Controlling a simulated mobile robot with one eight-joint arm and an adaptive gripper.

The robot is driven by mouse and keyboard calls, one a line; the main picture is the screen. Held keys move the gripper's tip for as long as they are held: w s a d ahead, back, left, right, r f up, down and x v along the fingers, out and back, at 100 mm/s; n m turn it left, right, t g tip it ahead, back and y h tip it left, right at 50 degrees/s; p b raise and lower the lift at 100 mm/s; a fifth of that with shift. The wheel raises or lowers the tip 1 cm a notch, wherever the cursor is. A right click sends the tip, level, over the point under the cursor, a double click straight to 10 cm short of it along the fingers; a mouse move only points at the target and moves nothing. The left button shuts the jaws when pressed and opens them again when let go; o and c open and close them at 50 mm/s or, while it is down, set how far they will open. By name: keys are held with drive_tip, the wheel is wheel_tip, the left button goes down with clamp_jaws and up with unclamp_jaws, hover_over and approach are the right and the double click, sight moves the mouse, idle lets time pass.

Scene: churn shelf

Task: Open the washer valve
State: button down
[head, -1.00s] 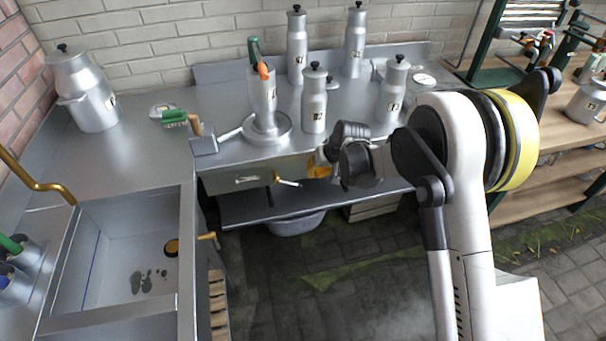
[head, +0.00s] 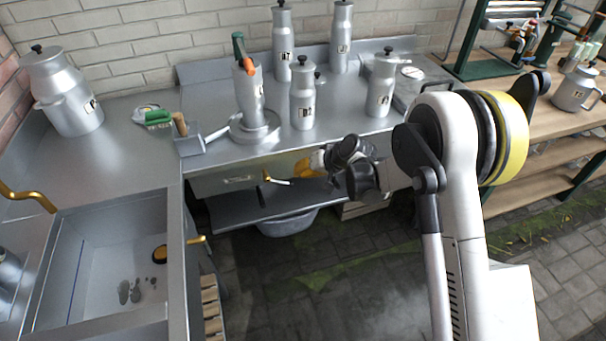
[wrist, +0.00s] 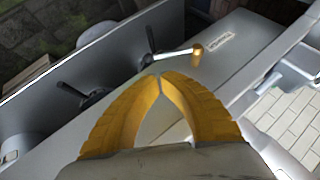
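A crank-like handle (head: 276,180), with a pale rod and a brass knob, sticks out of the front of the steel bench beside a small label plate. It looks like the washer valve, but I cannot read the label. In the wrist view the handle (wrist: 176,53) lies just beyond my fingertips, its rod running from a dark mount to the brass knob. My gripper (head: 306,166) is right of the handle in the head view, apart from it. In the wrist view the yellow fingers of my gripper (wrist: 160,76) meet at their tips with nothing between them.
A second dark handle (wrist: 78,93) sits left in the wrist view. A brass lever (head: 196,240) projects from the side of the sink (head: 122,240). Several metal churns, such as one (head: 303,97), stand on the bench (head: 130,165). A lower shelf (head: 225,212) runs beneath.

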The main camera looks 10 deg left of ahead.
drive_tip(key=b+x, duration=0.2)
drive_tip(key=x, duration=0.4)
drive_tip(key=shift+f+y, duration=0.45)
drive_tip(key=shift+y, duration=0.05)
idle(0.4)
drive_tip(key=shift+s+a+f+m+g+y, duration=0.15)
drive_tip(key=shift+f+m+g+y, duration=0.35)
drive_tip(key=shift+f+g+y, duration=0.25)
drive_tip(key=shift+s+a+f, duration=0.35)
drive_tip(key=shift+a+f, duration=0.3)
drive_tip(key=shift+s+a+f, duration=0.4)
drive_tip(key=shift+a+f, duration=0.2)
drive_tip(key=shift+f, duration=0.1)
drive_tip(key=shift+s+a+f, duration=0.35)
drive_tip(key=shift+a+f, duration=0.3)
